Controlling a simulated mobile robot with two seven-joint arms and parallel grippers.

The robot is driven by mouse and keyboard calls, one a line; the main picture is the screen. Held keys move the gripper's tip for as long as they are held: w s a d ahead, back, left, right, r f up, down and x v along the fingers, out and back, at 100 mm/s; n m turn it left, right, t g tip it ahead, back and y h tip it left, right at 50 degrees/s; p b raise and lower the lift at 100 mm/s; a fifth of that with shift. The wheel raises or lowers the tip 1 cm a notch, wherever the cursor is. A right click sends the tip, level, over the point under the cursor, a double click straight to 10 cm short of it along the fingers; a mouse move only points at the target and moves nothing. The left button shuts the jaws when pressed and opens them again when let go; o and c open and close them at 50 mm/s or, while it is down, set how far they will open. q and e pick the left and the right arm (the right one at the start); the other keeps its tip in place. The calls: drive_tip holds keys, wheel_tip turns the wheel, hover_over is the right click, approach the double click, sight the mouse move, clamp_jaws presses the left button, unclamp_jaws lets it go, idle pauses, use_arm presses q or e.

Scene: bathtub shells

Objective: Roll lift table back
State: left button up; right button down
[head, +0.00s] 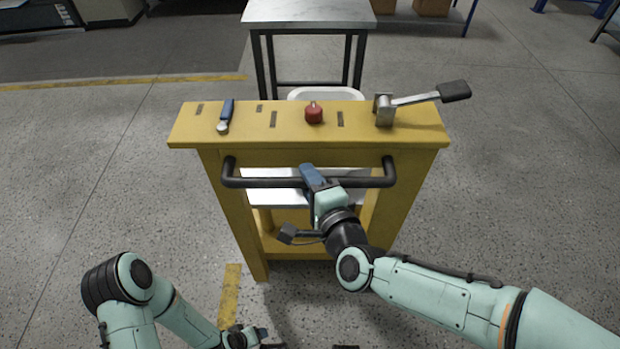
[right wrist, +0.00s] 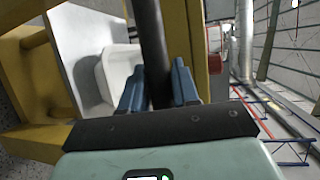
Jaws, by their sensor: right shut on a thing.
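The yellow lift table (head: 285,140) stands in front of me, with a black push handle (head: 262,182) across its near side. My right gripper (head: 314,178) is shut on this handle, a little right of its middle. In the right wrist view the blue fingers (right wrist: 158,88) sit on both sides of the dark bar (right wrist: 150,38). My left gripper (head: 250,338) is low at the bottom edge, apart from the table; its jaws are too small and cut off to tell.
On the yellow top are a blue-handled tool (head: 226,112), a red knob (head: 314,113) and a lever (head: 430,96). A white shell (head: 326,94) shows behind it, partly hidden. A grey-topped table (head: 308,13) stands beyond. The floor left and right is clear.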

drive_tip(key=c, duration=0.9)
unclamp_jaws()
use_arm(q)
drive_tip(key=shift+w+a+f+b, duration=0.3)
drive_tip(key=shift+w+f+b, duration=0.1)
drive_tip(key=shift+w, duration=0.15)
use_arm(e)
drive_tip(key=shift+v, duration=6.7)
drive_tip(key=shift+w, duration=0.1)
